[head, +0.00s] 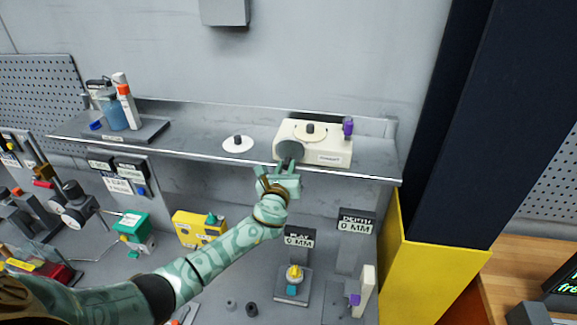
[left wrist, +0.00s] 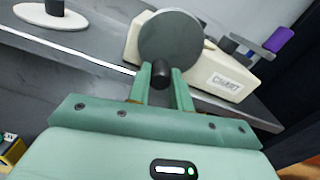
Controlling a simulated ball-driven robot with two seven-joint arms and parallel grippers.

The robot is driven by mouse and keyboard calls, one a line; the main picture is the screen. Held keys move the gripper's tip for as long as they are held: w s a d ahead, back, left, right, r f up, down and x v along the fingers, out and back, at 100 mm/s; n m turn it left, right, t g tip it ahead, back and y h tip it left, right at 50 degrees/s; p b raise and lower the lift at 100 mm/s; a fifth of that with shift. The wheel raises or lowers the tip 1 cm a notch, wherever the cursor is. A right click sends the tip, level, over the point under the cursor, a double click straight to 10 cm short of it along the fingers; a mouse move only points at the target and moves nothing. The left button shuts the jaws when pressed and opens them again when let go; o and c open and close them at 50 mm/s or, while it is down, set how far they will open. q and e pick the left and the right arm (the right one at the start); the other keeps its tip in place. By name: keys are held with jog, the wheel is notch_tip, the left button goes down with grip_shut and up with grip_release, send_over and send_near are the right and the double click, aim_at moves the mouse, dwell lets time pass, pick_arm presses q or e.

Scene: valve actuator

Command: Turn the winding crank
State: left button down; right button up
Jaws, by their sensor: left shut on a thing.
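A cream box (head: 328,143) with a small label stands on the metal shelf; it also shows in the left wrist view (left wrist: 205,78). A round grey disc (left wrist: 171,38) is at its front left, and shows in the head view (head: 290,150). A dark knob (left wrist: 160,74) sits at the disc's lower edge. My left gripper (head: 286,164) is shut on this knob, with one finger on each side in the left wrist view (left wrist: 160,82). A purple handle (head: 348,126) stands at the box's right end, apart from the gripper. My right gripper is out of view.
The metal shelf (head: 190,145) has a front edge just behind my left gripper. A white disc with a dark post (head: 238,144) stands left of the box. Bottles (head: 118,112) stand farther left. Below are a green box (head: 131,226), a yellow box (head: 190,228) and gauge stands.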

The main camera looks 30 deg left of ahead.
aim_at(282, 144)
pick_arm(q)
jog(key=m, duration=0.2)
jog(key=a+m, duration=0.1)
jog(key=m, duration=0.2)
jog(key=r+m, duration=0.1)
jog(key=m, duration=0.1)
jog(key=shift+s+a, duration=0.15)
jog(key=shift+a, duration=0.25)
jog(key=m, duration=0.4)
jog(key=shift+a+r, duration=0.25)
jog(key=shift+r, duration=0.15)
jog(key=m, duration=0.1)
jog(key=r+m, duration=0.1)
jog(key=m, duration=0.1)
jog(key=shift+s+a+m, duration=0.1)
jog(key=shift+a+m, duration=0.05)
jog(key=shift+m, duration=0.15)
jog(key=m, duration=0.3)
jog(key=r+m, duration=0.1)
jog(key=m, duration=0.2)
jog(key=shift+r, duration=0.2)
jog(key=shift+d+r+m, duration=0.2)
jog(key=shift+r+m, duration=0.05)
jog(key=shift+m, duration=0.95)
jog(key=shift+d+r+m, duration=0.15)
jog(key=shift+r+m, duration=0.05)
jog(key=shift+m, duration=1)
